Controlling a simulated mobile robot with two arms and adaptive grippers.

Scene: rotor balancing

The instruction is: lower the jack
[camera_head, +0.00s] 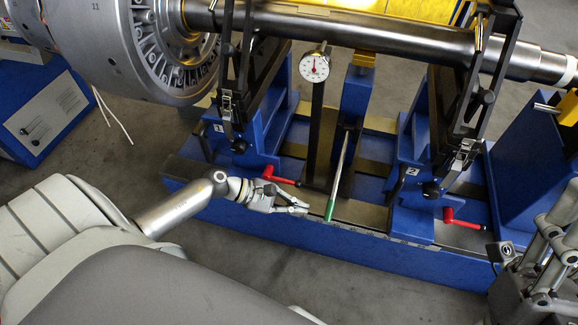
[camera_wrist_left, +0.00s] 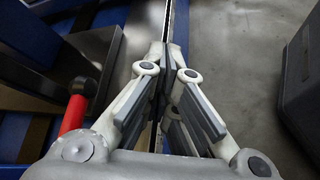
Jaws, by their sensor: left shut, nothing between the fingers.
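The jack (camera_head: 355,92) is a blue upright with a yellow top, in the middle of the blue stand under the steel shaft. Its lever (camera_head: 343,155) slants down toward the front and ends in a green handle (camera_head: 331,207). My left gripper (camera_head: 303,209) is shut and empty, just left of the green handle, with a small gap visible between them. In the left wrist view, its fingertips (camera_wrist_left: 166,50) are together and no green handle shows. My right gripper (camera_head: 550,240) is partly in view at the lower right; its fingers are unclear.
Red handles stick out at left (camera_head: 281,181) and right (camera_head: 464,219); a red one (camera_wrist_left: 74,112) is beside my left gripper in the wrist view. A dial gauge (camera_head: 314,67) stands left of the jack. The shaft (camera_head: 350,32) spans above. Grey floor (camera_head: 260,260) lies in front.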

